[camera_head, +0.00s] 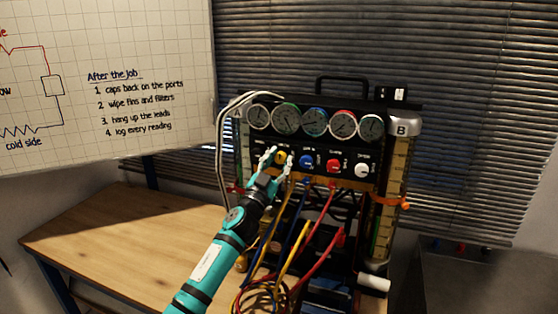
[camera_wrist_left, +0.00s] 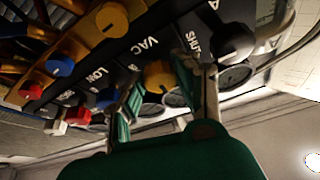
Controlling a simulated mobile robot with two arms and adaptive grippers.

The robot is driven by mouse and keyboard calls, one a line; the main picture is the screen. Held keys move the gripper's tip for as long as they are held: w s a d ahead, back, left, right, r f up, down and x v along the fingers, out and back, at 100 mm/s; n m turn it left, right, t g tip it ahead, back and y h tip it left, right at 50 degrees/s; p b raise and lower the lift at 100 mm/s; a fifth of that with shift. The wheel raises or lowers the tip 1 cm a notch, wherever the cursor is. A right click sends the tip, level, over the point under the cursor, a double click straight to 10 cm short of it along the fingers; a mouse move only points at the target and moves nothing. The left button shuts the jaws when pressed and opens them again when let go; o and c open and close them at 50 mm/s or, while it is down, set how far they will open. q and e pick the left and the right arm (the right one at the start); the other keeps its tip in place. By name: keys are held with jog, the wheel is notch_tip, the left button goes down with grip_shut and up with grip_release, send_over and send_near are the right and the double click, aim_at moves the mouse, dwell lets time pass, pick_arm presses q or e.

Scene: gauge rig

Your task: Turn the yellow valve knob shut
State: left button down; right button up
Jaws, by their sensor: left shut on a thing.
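The yellow valve knob (camera_head: 281,157) sits on the black front panel of the gauge rig, left of a blue, a red and a white knob. My left gripper (camera_head: 279,160) reaches up to it from below, one finger on each side, and is shut on it. In the left wrist view, which is turned over, the yellow knob (camera_wrist_left: 158,75) shows between the two fingers of the gripper (camera_wrist_left: 165,88). The exact finger contact is partly hidden there. My right gripper is in neither view.
A row of several round gauges (camera_head: 315,122) stands just above the knobs. The blue knob (camera_head: 306,162) is close on the right. Yellow, blue and red hoses (camera_head: 295,245) hang below the panel beside my forearm. The wooden bench (camera_head: 130,235) is clear on the left.

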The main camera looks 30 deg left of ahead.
pick_arm(q)
jog(key=m+h+p, duration=0.1)
jog(key=m, duration=0.2)
jog(key=m+h+p, duration=0.1)
jog(key=m+h, duration=0.1)
jog(key=m+g+h+p, duration=0.1)
jog(key=m, duration=0.2)
jog(key=shift+a+r+m+p, duration=0.1)
jog(key=shift+r+m+p, duration=0.15)
jog(key=shift+m+p, duration=0.1)
jog(key=m+g+h+p, duration=0.1)
jog(key=m+p, duration=0.1)
jog(key=m, duration=0.1)
jog(key=m+g+p, duration=0.1)
jog(key=m+p, duration=0.2)
jog(key=m, duration=0.1)
jog(key=shift+r+h, duration=0.1)
jog(key=shift+h, duration=0.3)
jog(key=shift+m+g+p, duration=0.6)
jog(key=shift+m+p, duration=0.3)
jog(key=shift+m, duration=0.25)
jog(key=shift+m+g, duration=0.4)
jog(key=shift+m, duration=0.4)
jog(key=shift+f, duration=0.25)
